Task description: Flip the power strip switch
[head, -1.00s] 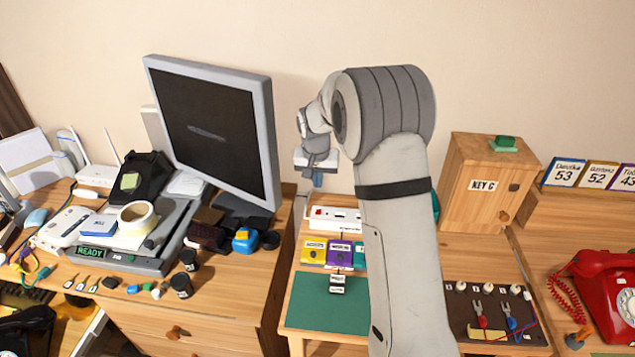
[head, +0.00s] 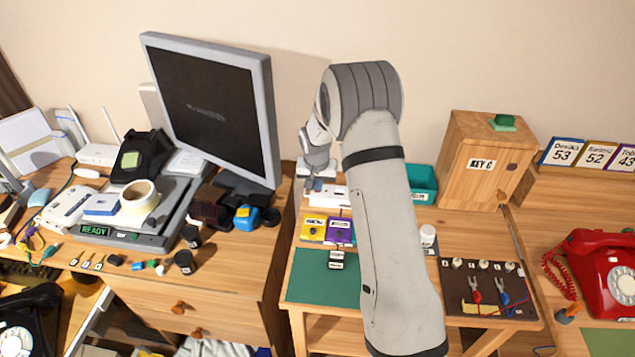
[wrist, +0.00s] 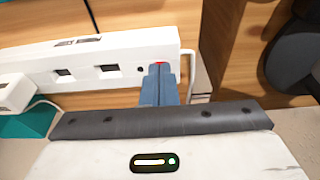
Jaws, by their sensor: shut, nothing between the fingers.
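The white power strip (head: 335,198) lies at the back of the small wooden table. It fills the upper left of the wrist view (wrist: 115,58), with dark sockets along its face. A sliver of its red switch (wrist: 161,63) shows at the strip's right end. My gripper (head: 311,187) is over that end of the strip. In the wrist view its blue-grey fingers (wrist: 158,68) are shut together and empty. Their tips overlap the switch and hide most of it. I cannot tell whether they touch it or which way it is tilted.
A yellow box (head: 313,229) and a purple box (head: 340,231) stand in front of the strip, with a green mat (head: 318,275) nearer. A monitor (head: 210,105) stands close on the left. A teal bin (head: 422,183) and wooden key cabinet (head: 487,160) are to the right.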

